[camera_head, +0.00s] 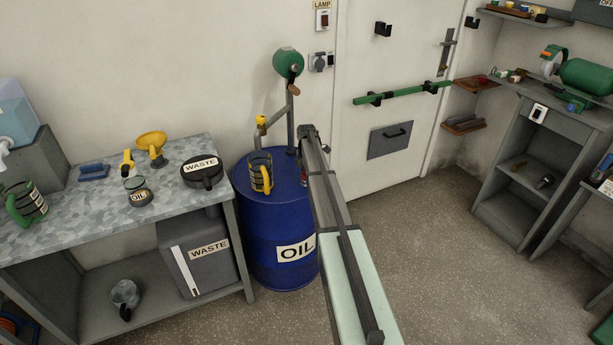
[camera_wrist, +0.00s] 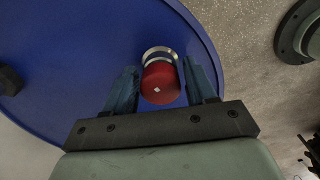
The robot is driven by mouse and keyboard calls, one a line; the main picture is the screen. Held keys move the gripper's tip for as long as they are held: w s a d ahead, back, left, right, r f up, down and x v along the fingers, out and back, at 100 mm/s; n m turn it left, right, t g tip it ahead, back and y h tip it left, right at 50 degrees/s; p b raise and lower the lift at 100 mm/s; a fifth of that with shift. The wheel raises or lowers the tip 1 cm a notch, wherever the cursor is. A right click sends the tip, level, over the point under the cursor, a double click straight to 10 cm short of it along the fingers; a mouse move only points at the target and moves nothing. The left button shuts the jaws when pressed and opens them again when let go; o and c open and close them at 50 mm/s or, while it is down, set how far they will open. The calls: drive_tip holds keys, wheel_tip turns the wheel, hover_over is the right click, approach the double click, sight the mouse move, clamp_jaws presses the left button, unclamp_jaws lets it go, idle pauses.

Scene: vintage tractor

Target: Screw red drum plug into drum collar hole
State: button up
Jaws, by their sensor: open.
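The blue oil drum (camera_head: 275,240) stands on the floor left of my arm; its blue top (camera_wrist: 75,65) fills much of the wrist view. In the wrist view the red drum plug (camera_wrist: 162,88), with a small pale square in its middle, sits at a silvery collar ring (camera_wrist: 158,51). The ring shows past the plug's upper edge; I cannot tell how deep the plug sits. My gripper (camera_wrist: 160,72) is open, with one dark blue finger on each side of the plug and gaps visible. In the head view my arm hides the fingertips.
A hand pump (camera_head: 288,65) with a green head stands at the drum's back. A yellow-handled jug (camera_head: 260,175) is on the drum top. A workbench (camera_head: 75,215) stands left, holding a WASTE-labelled round container (camera_head: 202,172). The floor (camera_head: 430,250) right of my arm is clear.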

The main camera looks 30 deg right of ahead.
idle(0.3)
drive_tip(key=shift+n, duration=1)
drive_tip(key=shift+n, duration=0.9)
drive_tip(key=shift+n, duration=0.9)
drive_tip(key=shift+n, duration=0.8)
drive_tip(key=shift+c, duration=0.4)
